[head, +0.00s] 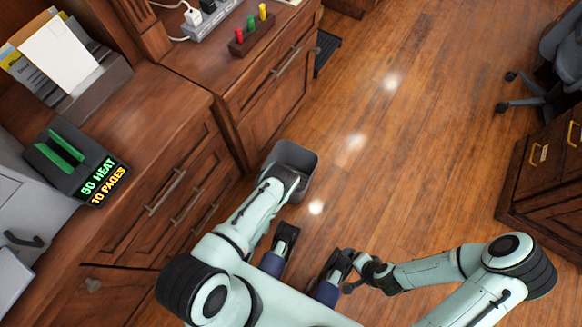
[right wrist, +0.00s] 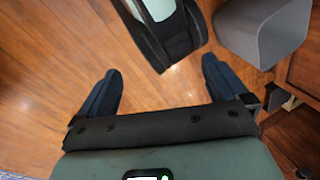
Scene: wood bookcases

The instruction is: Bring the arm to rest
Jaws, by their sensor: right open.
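My left arm reaches up from the bottom of the head view.
A wood cabinet (head: 165,190) runs along the left, bearing a black device with a green display (head: 103,180), papers (head: 55,55) and a block with coloured pegs (head: 250,35). A drawer unit (head: 545,180) and a chair (head: 540,100) stand at the right. The floor between is clear.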

